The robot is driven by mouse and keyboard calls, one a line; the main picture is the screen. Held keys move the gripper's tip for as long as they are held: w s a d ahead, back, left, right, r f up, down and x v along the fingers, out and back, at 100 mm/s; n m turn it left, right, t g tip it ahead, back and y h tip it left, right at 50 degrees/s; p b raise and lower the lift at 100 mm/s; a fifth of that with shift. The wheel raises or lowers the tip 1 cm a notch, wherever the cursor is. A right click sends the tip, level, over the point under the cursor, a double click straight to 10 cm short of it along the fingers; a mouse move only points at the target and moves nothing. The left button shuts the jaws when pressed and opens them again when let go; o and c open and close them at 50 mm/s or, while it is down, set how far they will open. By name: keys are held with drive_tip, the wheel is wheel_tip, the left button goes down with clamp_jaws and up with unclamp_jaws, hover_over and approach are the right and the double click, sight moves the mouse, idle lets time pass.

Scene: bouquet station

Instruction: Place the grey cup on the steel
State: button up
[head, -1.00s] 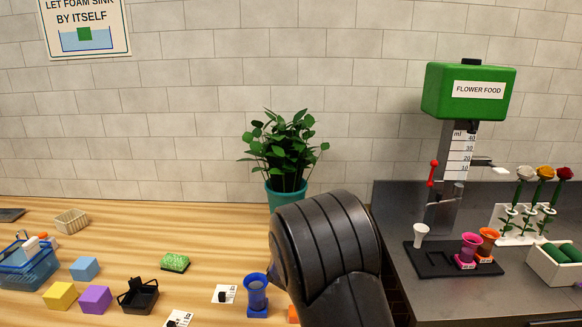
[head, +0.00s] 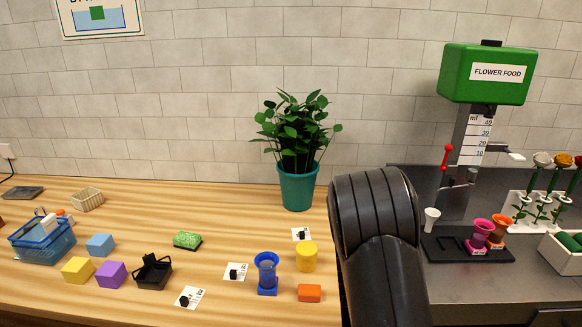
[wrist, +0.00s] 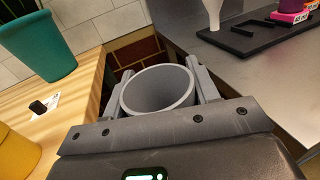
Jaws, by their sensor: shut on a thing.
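My gripper (wrist: 163,98) is shut on the grey cup (wrist: 158,112), whose round open rim faces the wrist camera between the two fingers. In the wrist view the cup is over the gap between the wooden table and the steel counter (wrist: 255,85). The steel counter also shows at the right of the head view (head: 480,284). In the head view my dark arm hides the gripper and the cup.
A black tray (head: 440,254) on the steel holds a white cup (head: 431,220), a pink cup (head: 481,233) and an orange cup (head: 498,232). A green dispenser (head: 484,75) stands behind. A yellow cylinder (head: 306,257) and plant pot (head: 298,187) stand on the wood. The front steel is clear.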

drive_tip(key=w+a+r, duration=0.4)
drive_tip(key=a, duration=0.4)
drive_tip(key=w+a+r, duration=0.4)
drive_tip(key=a, duration=0.5)
drive_tip(key=w+a+r, duration=0.4)
drive_tip(key=a+r, duration=0.1)
drive_tip(key=a, duration=0.4)
drive_tip(key=shift+a+h, duration=0.15)
drive_tip(key=shift+h, duration=0.15)
drive_tip(key=shift+r, duration=0.1)
drive_tip(key=shift+w+a+f, duration=0.3)
drive_tip(key=shift+a+f, duration=1.5)
drive_tip(key=shift+a, duration=0.1)
drive_tip(key=shift+w+a+f, duration=0.25)
drive_tip(key=shift+a+f, duration=1.5)
drive_tip(key=shift+a, duration=0.2)
drive_tip(key=shift+w+a+f, duration=0.3)
drive_tip(key=shift+a+f, duration=1.5)
drive_tip(key=shift+a, duration=0.1)
drive_tip(key=shift+f, duration=0.2)
drive_tip(key=o, duration=1.1)
